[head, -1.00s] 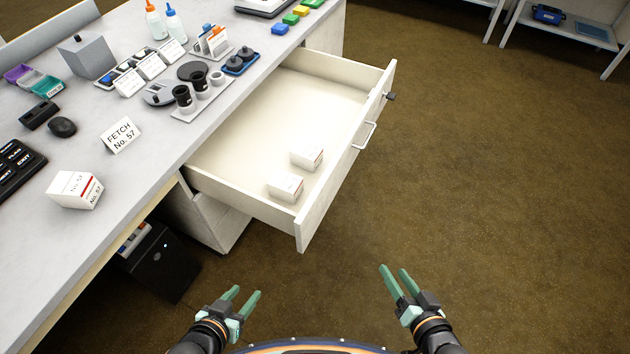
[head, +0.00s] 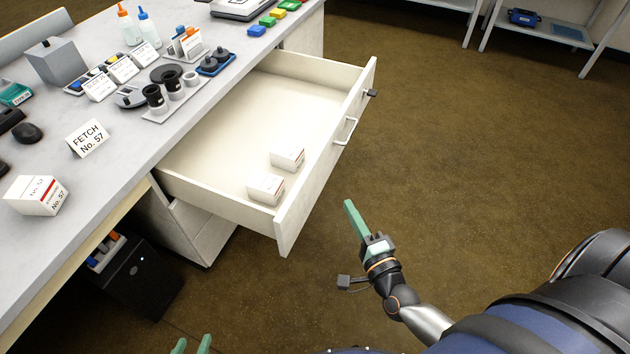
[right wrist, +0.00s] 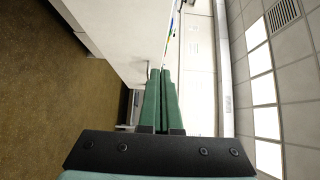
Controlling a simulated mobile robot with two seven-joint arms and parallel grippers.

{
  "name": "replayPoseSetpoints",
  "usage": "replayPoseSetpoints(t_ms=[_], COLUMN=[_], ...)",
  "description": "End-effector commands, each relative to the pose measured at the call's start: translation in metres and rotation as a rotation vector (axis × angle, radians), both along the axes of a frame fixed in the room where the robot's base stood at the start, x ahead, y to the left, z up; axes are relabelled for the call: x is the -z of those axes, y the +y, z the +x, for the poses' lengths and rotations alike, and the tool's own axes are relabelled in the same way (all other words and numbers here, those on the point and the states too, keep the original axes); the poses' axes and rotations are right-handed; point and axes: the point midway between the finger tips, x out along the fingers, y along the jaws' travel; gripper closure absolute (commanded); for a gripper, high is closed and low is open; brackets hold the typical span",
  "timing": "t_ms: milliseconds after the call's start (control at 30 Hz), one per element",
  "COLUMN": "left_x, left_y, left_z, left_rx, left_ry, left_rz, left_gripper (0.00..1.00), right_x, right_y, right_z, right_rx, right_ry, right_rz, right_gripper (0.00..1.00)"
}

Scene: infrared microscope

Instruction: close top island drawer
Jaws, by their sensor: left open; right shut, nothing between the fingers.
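The top island drawer (head: 318,165) stands pulled far out from the white island, its front facing right. A bar handle (head: 346,131) sits on that front, and two small white boxes (head: 266,187) lie inside the drawer. My right gripper (head: 350,204) is shut and empty, in the air to the right of the drawer front and apart from it. In the right wrist view its green fingers (right wrist: 160,98) are together. My left gripper (head: 191,346) shows only its fingertips at the bottom edge, apart and empty, below the drawer.
The island countertop (head: 120,150) carries bottles, a FETCH No. 57 card (head: 87,138), a white box (head: 37,195), and a tray of eyepieces. A black computer case (head: 142,275) stands under the counter. The brown floor right of the drawer is clear. Shelves stand at the far right.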

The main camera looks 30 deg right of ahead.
Motion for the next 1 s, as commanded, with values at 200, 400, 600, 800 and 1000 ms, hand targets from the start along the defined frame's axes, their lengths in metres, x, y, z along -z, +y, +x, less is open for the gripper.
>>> replayPoseSetpoints(t_ms=[200,400,600,800,1000], left_x=[0.003,0.006,0.006,0.007,0.007], left_y=[0.001,0.001,0.002,0.002,0.003], left_z=[0.0,0.0,0.0,-0.001,-0.002], left_rx=[0.0,-0.001,-0.001,-0.002,-0.003], left_ry=[0.0,0.0,0.001,0.003,0.004], left_rz=[0.001,0.004,0.005,0.004,0.005], left_gripper=[0.5,0.5,0.5,0.5,0.5], right_x=[-0.001,0.0,0.0,0.0,0.0], right_y=[-0.004,-0.004,0.015,0.02,0.02], right_z=[0.047,0.084,0.103,0.109,0.109], right_rx=[0.001,-0.001,0.0,-0.001,-0.001], right_ry=[-0.005,-0.001,-0.001,0.0,0.001], right_rz=[0.001,0.001,0.0,-0.002,-0.003], right_gripper=[1.0,1.0,1.0,1.0,1.0])
